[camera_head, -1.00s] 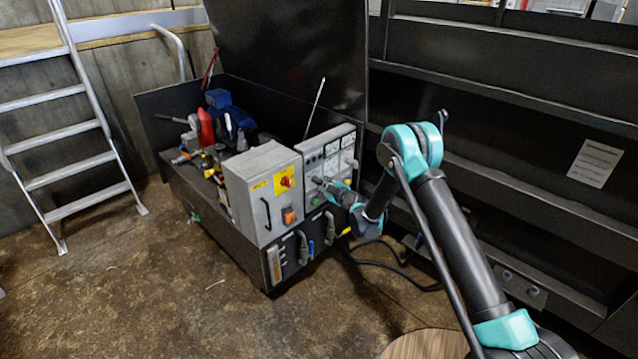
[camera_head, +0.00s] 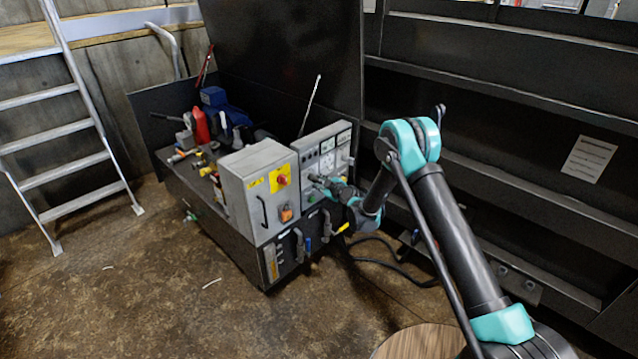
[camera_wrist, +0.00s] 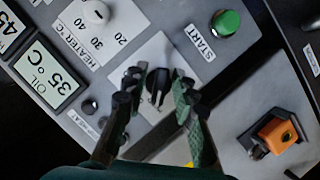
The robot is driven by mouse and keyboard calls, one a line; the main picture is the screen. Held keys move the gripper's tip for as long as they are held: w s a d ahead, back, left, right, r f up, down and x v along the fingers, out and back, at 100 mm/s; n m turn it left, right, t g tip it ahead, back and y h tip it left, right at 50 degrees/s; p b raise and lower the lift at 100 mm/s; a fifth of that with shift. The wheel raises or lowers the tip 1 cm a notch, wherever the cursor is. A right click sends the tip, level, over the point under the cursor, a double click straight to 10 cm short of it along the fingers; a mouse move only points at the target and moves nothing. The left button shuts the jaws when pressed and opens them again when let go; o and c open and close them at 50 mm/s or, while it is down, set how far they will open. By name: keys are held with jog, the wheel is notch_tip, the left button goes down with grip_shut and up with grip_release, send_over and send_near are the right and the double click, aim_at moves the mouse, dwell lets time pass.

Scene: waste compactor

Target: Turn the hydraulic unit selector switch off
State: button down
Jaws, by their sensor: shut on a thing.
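The selector switch (camera_wrist: 158,84) is a black knob on a pale square plate on the grey control panel, seen in the wrist view. My gripper (camera_wrist: 157,97) has one finger on each side of the knob and is shut on it. The knob's front is partly hidden between the fingers. In the head view my gripper (camera_head: 318,182) is at the front of the grey instrument panel (camera_head: 312,146) of the hydraulic unit, and the knob is too small to make out there.
A green START button (camera_wrist: 226,23), a white heater dial (camera_wrist: 97,12) and an oil display (camera_wrist: 49,76) surround the knob. An orange switch (camera_wrist: 277,134) is at lower right. A grey cabinet (camera_head: 240,190) with a red knob stands left of the panel. A ladder (camera_head: 70,130) is at far left.

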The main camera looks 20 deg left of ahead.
jog(key=m+g, duration=0.1)
jog(key=m, duration=0.1)
jog(key=shift+m+g, duration=0.4)
jog(key=shift+m+g+y, duration=0.4)
jog(key=shift+m+g, duration=0.5)
jog(key=shift+m, duration=0.2)
jog(key=c, duration=1.6)
grip_release()
jog(key=v, duration=1.2)
jog(key=shift+d, duration=0.1)
